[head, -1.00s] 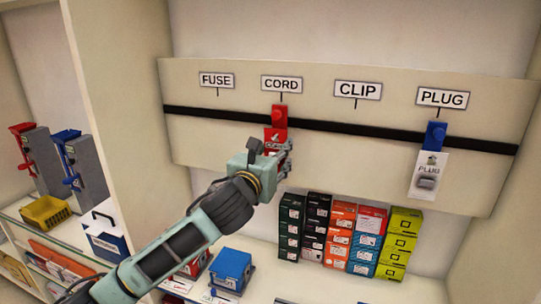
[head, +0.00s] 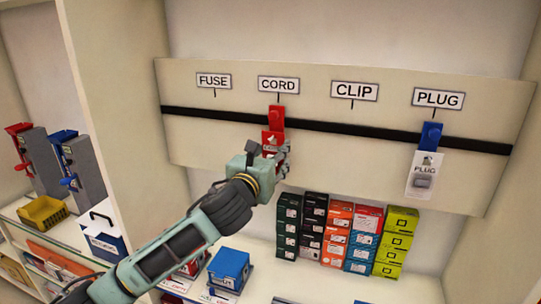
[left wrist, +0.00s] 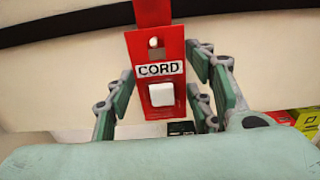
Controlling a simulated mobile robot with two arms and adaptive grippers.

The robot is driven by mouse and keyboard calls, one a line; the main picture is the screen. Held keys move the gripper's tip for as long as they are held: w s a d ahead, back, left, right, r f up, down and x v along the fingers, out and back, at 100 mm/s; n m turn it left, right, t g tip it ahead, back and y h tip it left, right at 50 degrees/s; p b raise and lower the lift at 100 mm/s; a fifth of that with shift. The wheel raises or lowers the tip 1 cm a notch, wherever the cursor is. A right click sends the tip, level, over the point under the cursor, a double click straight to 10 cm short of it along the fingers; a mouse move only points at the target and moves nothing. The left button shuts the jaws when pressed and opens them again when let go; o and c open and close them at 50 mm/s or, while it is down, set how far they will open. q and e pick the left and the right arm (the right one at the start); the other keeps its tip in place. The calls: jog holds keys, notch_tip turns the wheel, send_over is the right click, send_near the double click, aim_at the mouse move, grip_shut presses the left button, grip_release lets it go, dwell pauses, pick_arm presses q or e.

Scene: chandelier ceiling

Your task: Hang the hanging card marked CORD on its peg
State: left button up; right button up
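The red CORD card (head: 272,138) hangs upright below the red peg holder (head: 277,113) under the CORD label (head: 278,84). In the left wrist view the card (left wrist: 158,106) faces me, with a white item on its lower part. The peg tip (left wrist: 153,43) shows at the hole near its top. My left gripper (head: 280,158) is at the card's lower part in the head view. In the left wrist view its fingers (left wrist: 162,80) stand spread on both sides of the card, with gaps beside its lower part. My right gripper is not in view.
A white PLUG card (head: 423,177) hangs from a blue holder at the right. The FUSE (head: 213,81) and CLIP (head: 354,91) places are bare. Stacked coloured boxes (head: 341,233) stand below the panel. A shelf divider (head: 113,120) rises at the left.

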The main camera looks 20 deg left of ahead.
pick_arm(q)
jog(key=o, duration=0.4)
